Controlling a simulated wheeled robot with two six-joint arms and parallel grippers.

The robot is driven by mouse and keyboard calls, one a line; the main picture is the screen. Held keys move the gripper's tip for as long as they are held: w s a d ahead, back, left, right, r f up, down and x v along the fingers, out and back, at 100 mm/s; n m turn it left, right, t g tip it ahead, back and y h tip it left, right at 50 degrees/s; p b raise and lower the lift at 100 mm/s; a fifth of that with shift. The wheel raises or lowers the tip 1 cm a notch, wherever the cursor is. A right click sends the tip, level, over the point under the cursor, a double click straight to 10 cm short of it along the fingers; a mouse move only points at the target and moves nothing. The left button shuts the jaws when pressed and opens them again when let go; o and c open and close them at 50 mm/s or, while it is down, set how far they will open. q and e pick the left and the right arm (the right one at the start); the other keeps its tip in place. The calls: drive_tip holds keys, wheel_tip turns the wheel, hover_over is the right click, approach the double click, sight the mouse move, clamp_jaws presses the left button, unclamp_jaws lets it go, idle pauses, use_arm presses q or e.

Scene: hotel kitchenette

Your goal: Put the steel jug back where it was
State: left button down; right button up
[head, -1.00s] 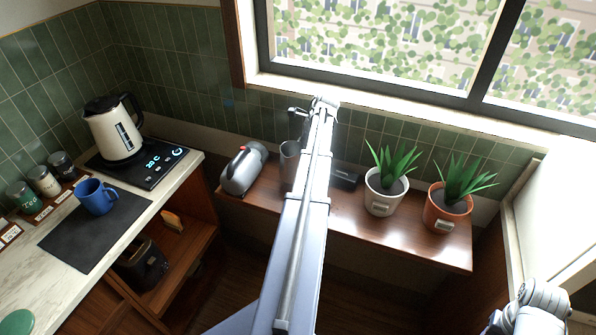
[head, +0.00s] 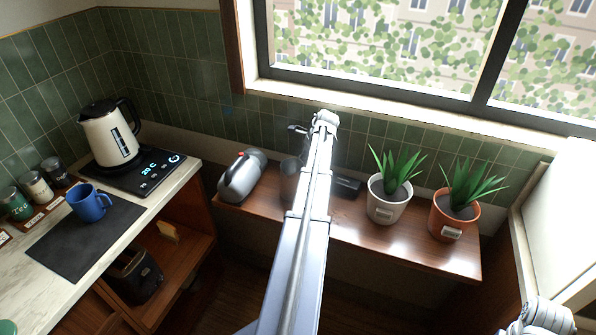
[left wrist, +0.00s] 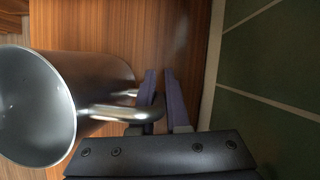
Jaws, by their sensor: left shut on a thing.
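The steel jug (left wrist: 35,105) lies large at the left of the left wrist view, its open mouth facing the camera. Its handle (left wrist: 105,112) reaches right between the two fingers of my left gripper (left wrist: 160,88), which are shut on it. In the head view the jug (head: 289,178) shows just left of my arm, over the wooden shelf (head: 345,222), partly hidden by the arm. I cannot tell whether its base touches the shelf. My right gripper is out of view; only part of the right arm shows at the bottom right corner.
A silver appliance with a red spot (head: 241,177) stands left of the jug. A dark box (head: 347,187), a white-potted plant (head: 385,208) and a terracotta-potted plant (head: 450,220) are to the right. The tiled wall (left wrist: 265,80) is close behind. A counter holds a kettle (head: 108,138) and blue mug (head: 89,204).

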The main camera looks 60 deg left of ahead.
use_arm(q)
drive_tip(key=shift+f, duration=0.15)
drive_tip(key=c, duration=0.9)
unclamp_jaws()
drive_tip(key=shift+r, duration=0.2)
drive_tip(key=shift+p+v, duration=5.6)
drive_tip(key=shift+v, duration=0.4)
